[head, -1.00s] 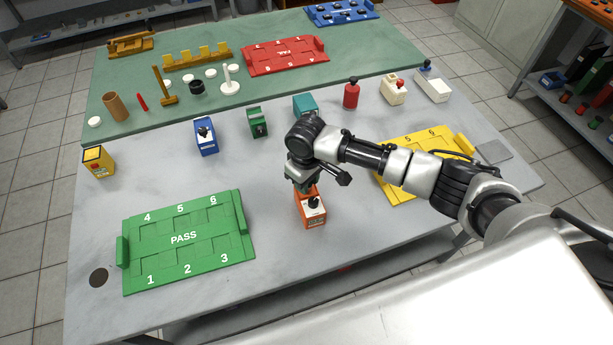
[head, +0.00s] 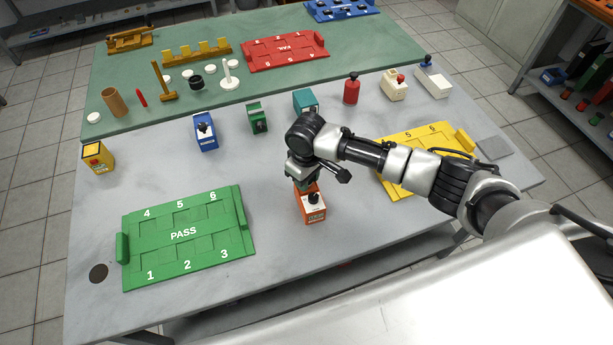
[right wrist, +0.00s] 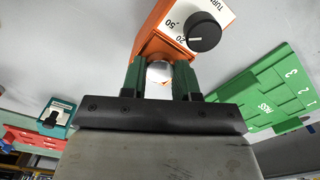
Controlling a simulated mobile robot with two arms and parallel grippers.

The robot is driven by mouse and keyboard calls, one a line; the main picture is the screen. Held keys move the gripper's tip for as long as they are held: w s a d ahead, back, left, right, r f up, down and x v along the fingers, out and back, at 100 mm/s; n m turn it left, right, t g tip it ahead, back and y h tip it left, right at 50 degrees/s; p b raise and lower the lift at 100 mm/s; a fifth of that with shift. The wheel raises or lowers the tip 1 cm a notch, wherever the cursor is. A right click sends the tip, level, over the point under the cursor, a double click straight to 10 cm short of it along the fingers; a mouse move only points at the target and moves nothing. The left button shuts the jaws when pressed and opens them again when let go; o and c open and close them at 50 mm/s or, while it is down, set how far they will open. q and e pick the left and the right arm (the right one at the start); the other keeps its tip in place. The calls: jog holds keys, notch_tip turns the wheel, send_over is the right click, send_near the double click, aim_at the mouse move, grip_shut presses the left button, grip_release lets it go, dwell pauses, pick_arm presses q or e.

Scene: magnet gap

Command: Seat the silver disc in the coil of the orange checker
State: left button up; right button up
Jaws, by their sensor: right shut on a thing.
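The orange checker (head: 313,212) stands on the grey table below my right gripper (head: 306,188). It has a white face with a black knob, also seen in the right wrist view (right wrist: 166,45). There, the two green fingers of my right gripper (right wrist: 160,78) reach to the near end of the checker. They are shut on the silver disc (right wrist: 159,71), which is right at the checker's end. The coil is hidden, so I cannot tell whether the disc is inside it. My left gripper is not in view.
A green PASS board (head: 186,270) lies left of the checker and a yellow board (head: 399,186) lies right, partly behind my arm. Blue (head: 206,138), green (head: 257,120) and teal (head: 305,101) checkers stand farther back. The table between the PASS board and orange checker is clear.

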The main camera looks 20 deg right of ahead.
jog(key=shift+f, duration=0.1)
jog(key=o, duration=1)
jog(key=shift+c, duration=0.2)
jog(key=c, duration=0.5)
notch_tip(320, 180, up, 5)
jog(key=p, duration=0.5)
jog(key=shift+f, duration=0.2)
jog(key=shift+f, duration=0.1)
